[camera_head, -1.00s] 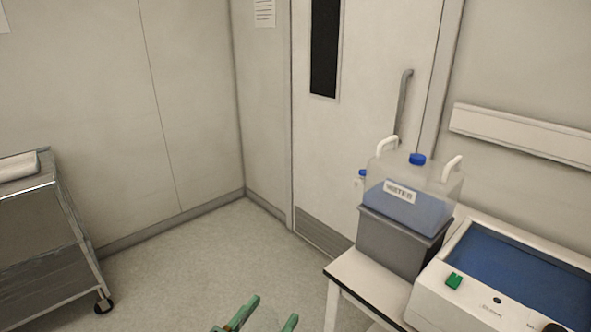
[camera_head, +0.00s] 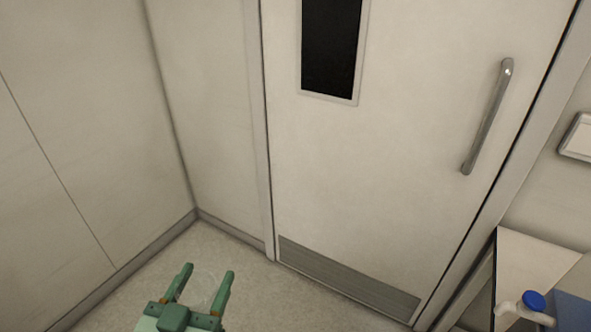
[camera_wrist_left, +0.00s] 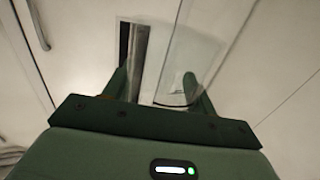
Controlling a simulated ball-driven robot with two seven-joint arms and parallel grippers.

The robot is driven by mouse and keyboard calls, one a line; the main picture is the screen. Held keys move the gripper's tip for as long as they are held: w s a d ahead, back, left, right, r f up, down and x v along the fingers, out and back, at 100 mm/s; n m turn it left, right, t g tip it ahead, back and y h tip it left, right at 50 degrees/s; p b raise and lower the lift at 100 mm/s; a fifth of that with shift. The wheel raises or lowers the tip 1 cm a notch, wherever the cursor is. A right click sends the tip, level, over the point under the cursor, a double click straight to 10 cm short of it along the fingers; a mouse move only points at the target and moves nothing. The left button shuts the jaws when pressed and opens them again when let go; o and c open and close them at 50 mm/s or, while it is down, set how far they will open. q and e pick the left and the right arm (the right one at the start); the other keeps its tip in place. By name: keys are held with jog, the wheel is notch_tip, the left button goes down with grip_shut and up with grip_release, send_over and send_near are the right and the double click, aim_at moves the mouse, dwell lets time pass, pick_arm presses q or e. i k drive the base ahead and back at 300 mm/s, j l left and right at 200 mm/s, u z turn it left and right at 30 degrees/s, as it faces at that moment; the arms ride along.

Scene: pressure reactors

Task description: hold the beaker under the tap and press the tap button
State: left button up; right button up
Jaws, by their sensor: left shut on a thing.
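My left gripper (camera_head: 207,271) is at the bottom left of the head view, shut on a clear glass beaker (camera_head: 199,290). The beaker is very faint there. In the left wrist view it shows as a transparent vessel (camera_wrist_left: 186,62) between the two green fingers (camera_wrist_left: 163,85). What looks like the white tap with its blue button (camera_head: 535,300) is at the bottom right of the head view, well apart from the gripper. A sliver of the blue water container (camera_head: 573,308) shows beside it, mostly cut off by the frame edge. My right gripper is not in view.
A white table (camera_head: 530,262) stands at the lower right, its top partly in view. A closed door (camera_head: 400,190) with a metal handle (camera_head: 487,117) fills the middle. The floor (camera_head: 235,260) between gripper and door looks clear.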

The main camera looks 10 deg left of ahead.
aim_at(533, 301)
jog(key=i+j+z, duration=0.15)
jog(key=j+z, duration=0.2)
jog(key=i+j+z, duration=0.15)
jog(key=j+z, duration=0.2)
jog(key=i+j+z, duration=0.1)
jog(key=j+z, duration=0.6)
jog(key=z, duration=1.8)
jog(key=k+z, duration=0.3)
jog(key=k, duration=0.25)
jog(key=i+j, duration=0.25)
jog(key=i, duration=0.2)
